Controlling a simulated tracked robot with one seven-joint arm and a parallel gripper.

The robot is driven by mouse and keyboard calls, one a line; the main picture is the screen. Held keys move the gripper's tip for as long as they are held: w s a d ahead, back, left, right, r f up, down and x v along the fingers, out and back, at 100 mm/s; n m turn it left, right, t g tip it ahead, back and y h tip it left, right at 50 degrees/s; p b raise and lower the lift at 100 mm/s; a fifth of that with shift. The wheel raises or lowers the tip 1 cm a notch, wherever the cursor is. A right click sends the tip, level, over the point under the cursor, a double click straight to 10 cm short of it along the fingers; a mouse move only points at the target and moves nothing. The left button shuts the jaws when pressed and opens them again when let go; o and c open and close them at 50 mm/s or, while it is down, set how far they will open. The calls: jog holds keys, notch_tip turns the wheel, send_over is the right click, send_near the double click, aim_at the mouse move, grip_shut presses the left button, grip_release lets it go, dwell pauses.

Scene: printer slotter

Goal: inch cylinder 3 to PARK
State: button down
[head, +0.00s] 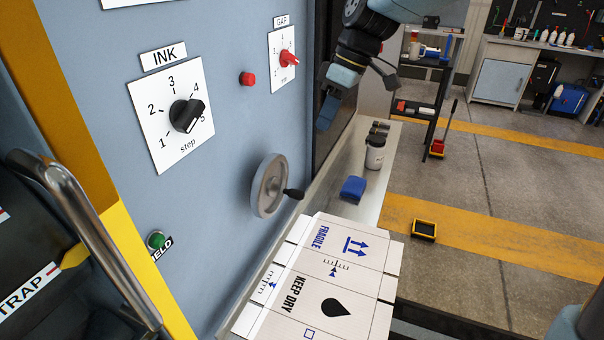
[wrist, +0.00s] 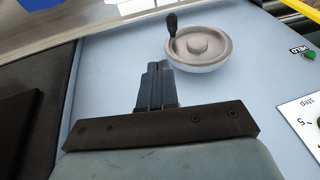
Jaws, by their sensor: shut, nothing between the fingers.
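My gripper (head: 325,112) hangs in front of the machine's grey-blue panel, right of the dials and above the handwheel. Its fingers are shut with nothing between them, and they show side by side in the wrist view (wrist: 155,67). The grey handwheel (head: 266,190) with a black crank knob (head: 294,193) stands out from the panel. In the wrist view the handwheel (wrist: 200,48) lies to the right of the fingertips, apart from them, its knob at the upper left. I cannot make out a cylinder 3 or a PARK mark in either view.
The panel carries an INK dial (head: 187,115), a GAP dial (head: 289,58), a red button (head: 247,79) and a green button (head: 156,240). A blue block (head: 353,189) and jar (head: 375,155) sit on the ledge.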

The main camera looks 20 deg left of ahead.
aim_at(275, 187)
jog(key=s+x, duration=0.1)
jog(key=x, duration=1.2)
jog(key=shift+s+f, duration=0.25)
jog(key=shift+s, duration=0.25)
jog(key=shift+f+g, duration=0.4)
jog(key=shift+g, duration=0.4)
